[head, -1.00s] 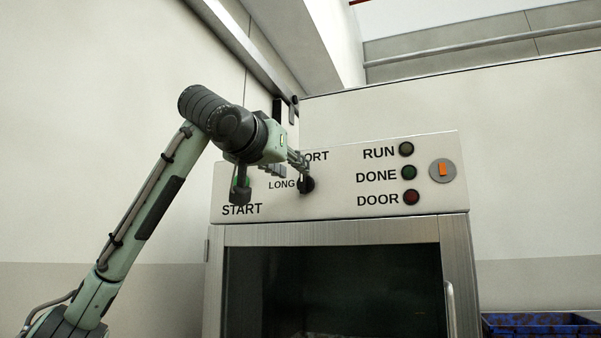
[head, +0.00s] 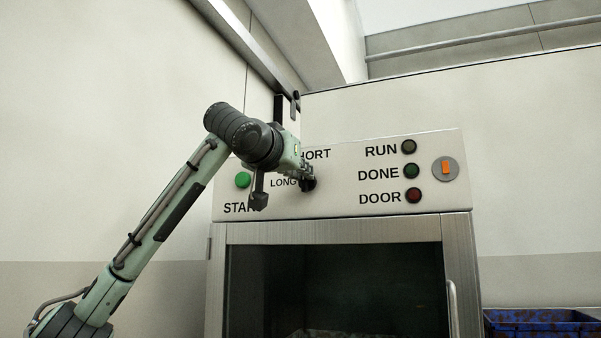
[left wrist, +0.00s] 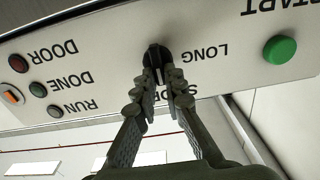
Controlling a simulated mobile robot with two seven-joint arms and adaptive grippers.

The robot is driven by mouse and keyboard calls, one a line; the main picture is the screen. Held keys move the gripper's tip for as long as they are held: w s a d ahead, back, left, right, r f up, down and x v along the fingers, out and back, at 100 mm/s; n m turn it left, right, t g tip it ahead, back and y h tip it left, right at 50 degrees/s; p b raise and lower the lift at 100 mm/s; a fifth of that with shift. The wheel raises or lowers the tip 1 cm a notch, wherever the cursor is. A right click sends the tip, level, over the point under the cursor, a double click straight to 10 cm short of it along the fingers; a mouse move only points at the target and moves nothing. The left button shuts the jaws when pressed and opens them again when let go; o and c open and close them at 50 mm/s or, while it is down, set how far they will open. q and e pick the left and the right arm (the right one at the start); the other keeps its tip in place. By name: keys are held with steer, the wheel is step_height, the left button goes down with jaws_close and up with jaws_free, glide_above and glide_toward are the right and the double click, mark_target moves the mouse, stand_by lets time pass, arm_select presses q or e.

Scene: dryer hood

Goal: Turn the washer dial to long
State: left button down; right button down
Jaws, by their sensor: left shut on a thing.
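The washer dial (head: 309,184) is a black knob on the white control panel, right beside the LONG label in the head view. In the left wrist view the dial (left wrist: 157,56) is black with a pale mark, and LONG and part of the SHORT label show around it. My left gripper (head: 307,175) is shut on the dial; its fingers (left wrist: 163,78) lie on both sides of the knob and hide part of it and of the SHORT label. My right gripper is in neither view.
The green START button (head: 243,180) is left of the dial, close to my left wrist. The RUN, DONE (head: 411,171) and DOOR lamps and an orange switch (head: 446,168) are to the right. The washer door (head: 340,285) is below. A blue crate (head: 540,323) stands at lower right.

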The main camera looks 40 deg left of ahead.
arm_select(q)
steer(key=shift+f, duration=0.1)
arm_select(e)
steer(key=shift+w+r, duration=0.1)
arm_select(q)
steer(key=n+b, duration=0.2)
steer(key=n, duration=0.4)
steer(key=n+b, duration=0.2)
steer(key=n, duration=0.3)
steer(key=a+f+n+b, duration=0.1)
steer(key=n+b, duration=0.1)
steer(key=n, duration=0.4)
steer(key=shift+s+n+b, duration=0.1)
steer(key=shift+n+b, duration=0.2)
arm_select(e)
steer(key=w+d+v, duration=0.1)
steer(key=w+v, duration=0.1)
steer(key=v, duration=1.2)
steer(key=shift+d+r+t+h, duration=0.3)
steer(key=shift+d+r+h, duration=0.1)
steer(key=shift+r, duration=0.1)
arm_select(q)
steer(key=shift+a+n, duration=0.1)
steer(key=shift+n, duration=0.2)
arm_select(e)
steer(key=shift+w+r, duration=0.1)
arm_select(q)
steer(key=c, duration=1.6)
jaws_free()
